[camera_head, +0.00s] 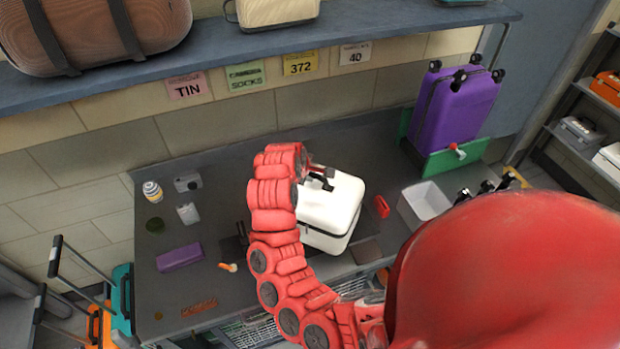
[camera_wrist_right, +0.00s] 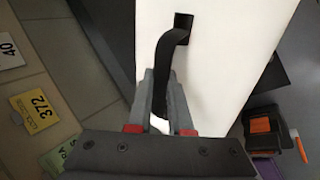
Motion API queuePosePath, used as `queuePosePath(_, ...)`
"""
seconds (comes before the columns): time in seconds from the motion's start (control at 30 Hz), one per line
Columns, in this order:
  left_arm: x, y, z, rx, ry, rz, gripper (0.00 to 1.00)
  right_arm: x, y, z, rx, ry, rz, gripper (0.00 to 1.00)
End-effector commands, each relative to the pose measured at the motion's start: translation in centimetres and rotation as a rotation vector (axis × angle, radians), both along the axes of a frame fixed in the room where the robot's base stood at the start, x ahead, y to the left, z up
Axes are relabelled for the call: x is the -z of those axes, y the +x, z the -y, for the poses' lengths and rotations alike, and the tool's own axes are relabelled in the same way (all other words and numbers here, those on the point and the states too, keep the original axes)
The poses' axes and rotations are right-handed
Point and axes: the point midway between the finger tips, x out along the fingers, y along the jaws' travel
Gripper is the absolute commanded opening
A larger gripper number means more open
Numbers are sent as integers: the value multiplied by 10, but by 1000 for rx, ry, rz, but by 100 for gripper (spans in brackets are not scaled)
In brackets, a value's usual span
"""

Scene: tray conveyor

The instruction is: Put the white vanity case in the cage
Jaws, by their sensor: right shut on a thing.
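The white vanity case (camera_head: 335,207) stands on the dark grey table, with a black handle on its top. My right gripper (camera_head: 318,178) is at that handle, its hand partly hidden by my red arm. In the right wrist view my right gripper (camera_wrist_right: 162,115) is shut on the black handle (camera_wrist_right: 172,55), with the white case (camera_wrist_right: 225,50) close beyond it. I cannot tell whether the case touches the table. A wire basket (camera_head: 255,330), perhaps the cage, shows under the table's front edge, mostly hidden by my arm. My left gripper is not in view.
A purple suitcase (camera_head: 455,105) stands at the back right. A white bin (camera_head: 425,200) and a red item (camera_head: 382,206) lie right of the case. A purple pouch (camera_head: 180,257), a bottle (camera_head: 152,191) and other small items lie left. A shelf (camera_head: 240,45) overhangs the back.

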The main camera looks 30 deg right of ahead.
Motion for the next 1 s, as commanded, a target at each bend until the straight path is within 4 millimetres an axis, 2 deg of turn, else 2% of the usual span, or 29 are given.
queuePosePath(0.1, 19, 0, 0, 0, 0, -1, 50, 21, 0, -1, -1, 2, 3, 0)
queuePosePath(0.2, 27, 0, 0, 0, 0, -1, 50, 30, 1, 0, -1, -1, 2, 0)
queuePosePath(0.43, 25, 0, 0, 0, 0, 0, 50, 28, 1, -1, -2, 0, 4, 0)
queuePosePath(0.47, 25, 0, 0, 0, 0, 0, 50, 28, 1, -1, -3, 1, 3, 24)
queuePosePath(0.6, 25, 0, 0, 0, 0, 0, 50, 28, 1, -1, -3, 0, 2, 48)
queuePosePath(1.0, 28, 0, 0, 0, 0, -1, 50, 23, -2, -4, -1, -1, 2, 48)
